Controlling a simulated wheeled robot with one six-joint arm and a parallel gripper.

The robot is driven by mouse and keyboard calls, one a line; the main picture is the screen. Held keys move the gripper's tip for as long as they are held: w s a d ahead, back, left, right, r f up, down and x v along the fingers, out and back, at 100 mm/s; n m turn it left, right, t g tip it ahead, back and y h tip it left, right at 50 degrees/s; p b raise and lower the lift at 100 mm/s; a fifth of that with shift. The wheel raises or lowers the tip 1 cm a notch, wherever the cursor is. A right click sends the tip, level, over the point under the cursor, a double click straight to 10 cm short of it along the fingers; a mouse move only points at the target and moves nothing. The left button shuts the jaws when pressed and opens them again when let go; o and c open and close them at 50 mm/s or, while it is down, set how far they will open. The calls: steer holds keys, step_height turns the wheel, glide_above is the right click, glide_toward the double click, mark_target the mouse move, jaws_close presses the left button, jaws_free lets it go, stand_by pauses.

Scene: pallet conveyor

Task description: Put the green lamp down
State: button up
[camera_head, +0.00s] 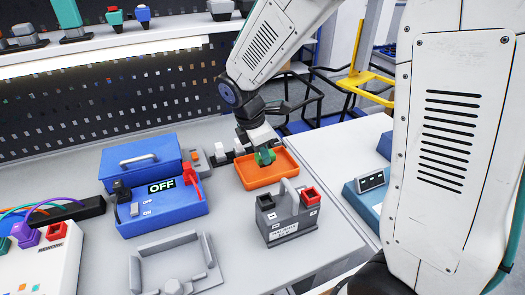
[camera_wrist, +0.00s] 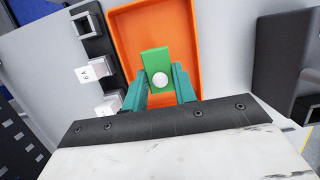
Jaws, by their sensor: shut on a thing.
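The green lamp (camera_wrist: 157,62) is a small green block with a round white spot, seen in the wrist view between my gripper's teal fingers. My gripper (camera_wrist: 160,92) is shut on it. In the head view the green lamp (camera_head: 265,157) shows at the end of my arm, over the orange tray (camera_head: 277,181). The tray also fills the upper middle of the wrist view (camera_wrist: 187,18), behind the lamp. I cannot tell whether the lamp touches the tray floor.
A grey battery-like box (camera_head: 290,222) with a handle and red terminal stands in front of the tray. A blue box (camera_head: 165,207) marked OFF is to the left. A dark strip with white blocks (camera_wrist: 97,50) lies beside the tray. A grey bracket (camera_head: 205,262) is at the front.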

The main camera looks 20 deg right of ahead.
steer(key=shift+f, duration=0.15)
steer(key=shift+f, duration=0.45)
steer(key=o, duration=1)
steer(key=shift+c, duration=0.2)
steer(key=v, duration=1.3)
steer(key=shift+d+r, duration=0.15)
steer(key=shift+r, duration=0.05)
